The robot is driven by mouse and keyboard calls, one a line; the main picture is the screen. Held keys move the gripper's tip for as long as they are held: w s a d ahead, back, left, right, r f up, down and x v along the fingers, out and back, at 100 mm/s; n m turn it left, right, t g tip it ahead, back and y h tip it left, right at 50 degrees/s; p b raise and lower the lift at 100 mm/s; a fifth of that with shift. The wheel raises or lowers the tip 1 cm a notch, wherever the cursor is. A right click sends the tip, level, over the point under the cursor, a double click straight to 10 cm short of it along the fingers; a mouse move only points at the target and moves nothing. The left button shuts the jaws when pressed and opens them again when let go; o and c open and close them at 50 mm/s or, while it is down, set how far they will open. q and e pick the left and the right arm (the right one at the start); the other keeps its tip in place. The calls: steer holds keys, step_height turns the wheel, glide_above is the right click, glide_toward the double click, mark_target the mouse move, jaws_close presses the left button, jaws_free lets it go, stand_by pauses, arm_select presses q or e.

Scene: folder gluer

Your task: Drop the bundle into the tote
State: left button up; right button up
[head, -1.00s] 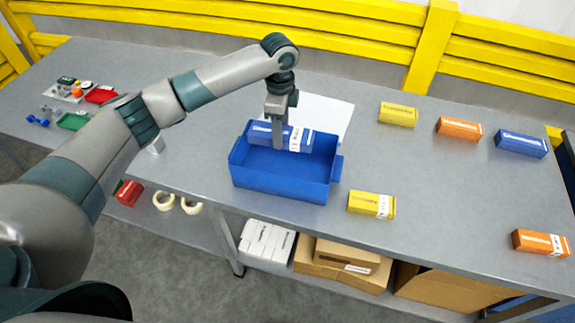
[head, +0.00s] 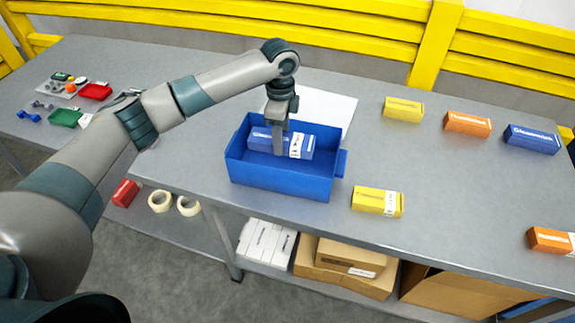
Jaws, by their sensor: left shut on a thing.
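The bundle, a blue carton block with a white band and label (head: 262,139), is in my left gripper (head: 279,150), inside the outline of the blue tote (head: 280,182). My left gripper points straight down and is shut on the bundle. The bundle lies level, near the tote's back wall and partly below its rim. I cannot tell whether it touches the tote floor. The tote stands upright on the grey table. My right gripper is not in view.
A white sheet (head: 318,108) lies behind the tote. Yellow (head: 378,201), (head: 403,109), orange (head: 467,124) and blue (head: 531,139) cartons stand to the right. Red (head: 96,92) and green (head: 65,117) trays are at far left. Boxes fill the lower shelf. Table between cartons is clear.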

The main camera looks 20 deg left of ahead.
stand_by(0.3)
arm_select(q)
steer(key=o, duration=1.3)
steer(key=shift+c, duration=0.2)
steer(key=shift+r, duration=0.5)
step_height(320, 180, up, 16)
steer(key=b, duration=0.4)
steer(key=shift+r, duration=0.15)
